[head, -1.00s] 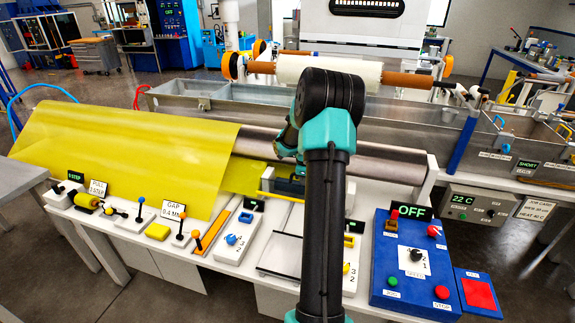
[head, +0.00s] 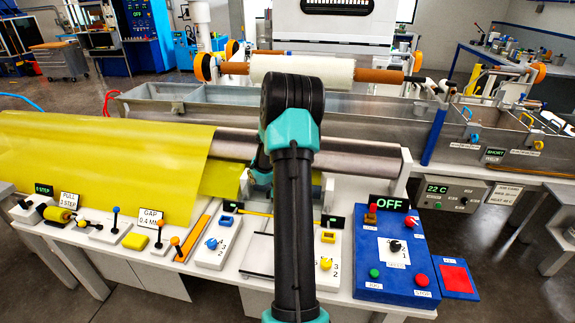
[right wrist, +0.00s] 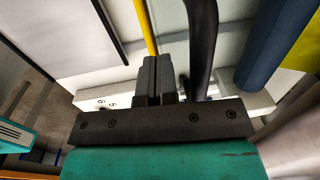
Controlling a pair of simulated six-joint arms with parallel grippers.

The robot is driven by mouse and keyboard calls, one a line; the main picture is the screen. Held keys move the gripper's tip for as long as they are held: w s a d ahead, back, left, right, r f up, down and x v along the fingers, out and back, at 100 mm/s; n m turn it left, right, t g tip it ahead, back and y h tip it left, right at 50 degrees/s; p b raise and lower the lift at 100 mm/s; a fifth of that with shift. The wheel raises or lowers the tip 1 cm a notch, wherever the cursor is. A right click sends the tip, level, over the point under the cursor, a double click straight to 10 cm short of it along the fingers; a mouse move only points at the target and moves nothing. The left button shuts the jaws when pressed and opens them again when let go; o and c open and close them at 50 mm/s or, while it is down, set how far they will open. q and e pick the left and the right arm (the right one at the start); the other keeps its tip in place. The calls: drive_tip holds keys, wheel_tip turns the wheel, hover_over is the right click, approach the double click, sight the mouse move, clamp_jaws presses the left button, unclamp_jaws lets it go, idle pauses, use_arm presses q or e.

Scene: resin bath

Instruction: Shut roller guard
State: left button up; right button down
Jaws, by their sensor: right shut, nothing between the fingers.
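The rollers are a grey metal pair; the front one (head: 350,172) runs behind the control bench, and a yellow sheet (head: 100,160) covers its left part. A thin yellow bar (head: 254,212) lies in front of the rollers, partly behind my arm; it looks like the guard's edge, but I cannot tell how far the guard is shut. In the right wrist view, the yellow bar (right wrist: 146,26) runs just past the tips of my right gripper (right wrist: 152,62). The gripper is shut and empty; whether it touches the bar is unclear. My left gripper is not in view.
A blue control box (head: 395,255) with buttons stands right of my arm. Small levers and a blue knob (head: 211,243) stand to its left. A metal bath (head: 210,107) lies behind the rollers. My arm hides the middle of the bench.

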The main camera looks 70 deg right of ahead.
drive_tip(key=shift+a+f, duration=0.2)
drive_tip(key=shift+f, duration=0.15)
